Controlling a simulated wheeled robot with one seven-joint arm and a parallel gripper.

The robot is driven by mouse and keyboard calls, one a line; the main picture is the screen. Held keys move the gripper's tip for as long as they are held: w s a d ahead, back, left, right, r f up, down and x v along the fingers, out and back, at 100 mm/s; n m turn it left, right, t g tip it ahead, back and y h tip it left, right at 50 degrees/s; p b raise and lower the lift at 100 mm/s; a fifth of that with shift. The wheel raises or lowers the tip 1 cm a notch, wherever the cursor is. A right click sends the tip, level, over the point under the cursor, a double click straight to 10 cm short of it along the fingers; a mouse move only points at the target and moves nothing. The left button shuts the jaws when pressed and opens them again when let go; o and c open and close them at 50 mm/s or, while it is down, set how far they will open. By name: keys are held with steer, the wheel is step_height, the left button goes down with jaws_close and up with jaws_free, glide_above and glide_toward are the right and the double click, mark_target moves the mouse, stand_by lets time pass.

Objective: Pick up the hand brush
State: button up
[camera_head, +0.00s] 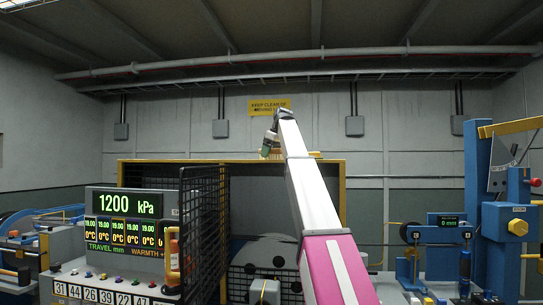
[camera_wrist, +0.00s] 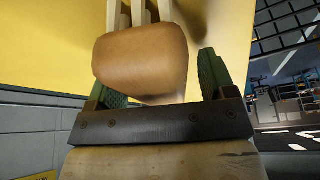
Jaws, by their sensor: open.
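The hand brush shows in the wrist view as a rounded brown block (camera_wrist: 140,58) with pale strips at its far end. It lies between the two green fingers of my gripper (camera_wrist: 163,75), with a visible gap on the right side; on the left it is close to the finger, and I cannot tell if they touch. In the head view my gripper (camera_head: 268,146) is open at the top edge of the yellow-framed cabinet (camera_head: 343,190). A small tan piece, perhaps the brush (camera_head: 315,154), shows on the cabinet top, partly hidden behind my arm.
A mesh door (camera_head: 203,230) stands open at the cabinet's left. A console with a 1200 kPa display (camera_head: 130,204) stands at the left. A blue machine (camera_head: 490,210) stands at the right. A pipe (camera_head: 300,56) runs overhead along the back wall, above the yellow sign (camera_head: 262,105).

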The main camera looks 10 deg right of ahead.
steer(key=shift+f, duration=0.1)
steer(key=shift+c, duration=0.6)
steer(key=c, duration=1)
steer(key=shift+w+r, duration=0.1)
steer(key=shift+r, duration=0.5)
steer(key=r, duration=0.3)
steer(key=shift+s+a+r, duration=0.35)
steer(key=shift+a+r, duration=0.05)
steer(key=s+a+r, duration=0.6)
steer(key=a, duration=0.2)
steer(key=shift+s+a+r, duration=0.15)
steer(key=shift+s, duration=0.25)
